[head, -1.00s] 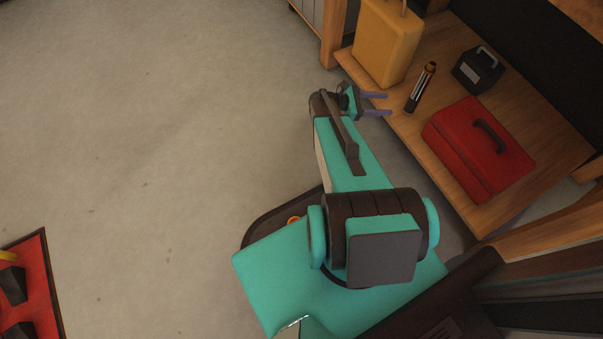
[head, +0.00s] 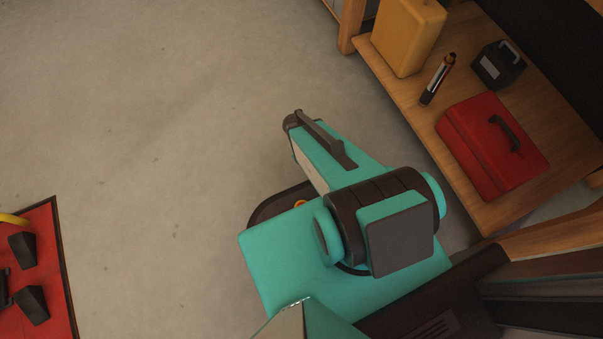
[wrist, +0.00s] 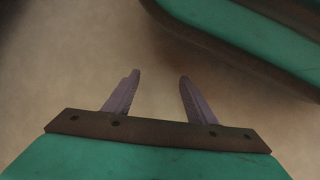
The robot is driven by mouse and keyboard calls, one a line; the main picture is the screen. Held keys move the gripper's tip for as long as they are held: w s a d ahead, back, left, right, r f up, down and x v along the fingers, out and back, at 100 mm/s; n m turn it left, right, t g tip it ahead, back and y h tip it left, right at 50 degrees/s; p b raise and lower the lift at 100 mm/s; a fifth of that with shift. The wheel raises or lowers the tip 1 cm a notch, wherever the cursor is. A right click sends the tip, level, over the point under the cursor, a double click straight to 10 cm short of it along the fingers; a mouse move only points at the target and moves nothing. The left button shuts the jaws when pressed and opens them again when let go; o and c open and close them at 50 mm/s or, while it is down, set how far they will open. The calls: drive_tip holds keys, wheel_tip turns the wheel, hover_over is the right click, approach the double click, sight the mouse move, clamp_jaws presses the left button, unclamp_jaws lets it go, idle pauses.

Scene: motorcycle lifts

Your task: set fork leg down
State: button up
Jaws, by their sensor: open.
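The fork leg (head: 437,80) is a slim dark and silver tube with an orange-brown top. Bare floor lies behind the fingers there. In the head view the gripper is hidden behind my arm, which is away from the bench. The fork leg is not in the wrist view.
The yellow can (head: 408,36), the red toolbox (head: 492,146) and a small black box with a handle (head: 499,65) stand on the bench. A red platform (head: 40,267) with black blocks lies at the lower left. The grey floor (head: 160,130) between is clear.

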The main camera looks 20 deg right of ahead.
drive_tip(key=s+a+m+y, duration=0.1)
drive_tip(key=a, duration=0.2)
drive_tip(key=s+a+m+y, duration=0.1)
drive_tip(key=a, duration=0.3)
drive_tip(key=s+a+m+y, duration=0.1)
drive_tip(key=s+a, duration=0.1)
drive_tip(key=a, duration=0.2)
drive_tip(key=shift+r, duration=0.15)
drive_tip(key=shift+r, duration=0.15)
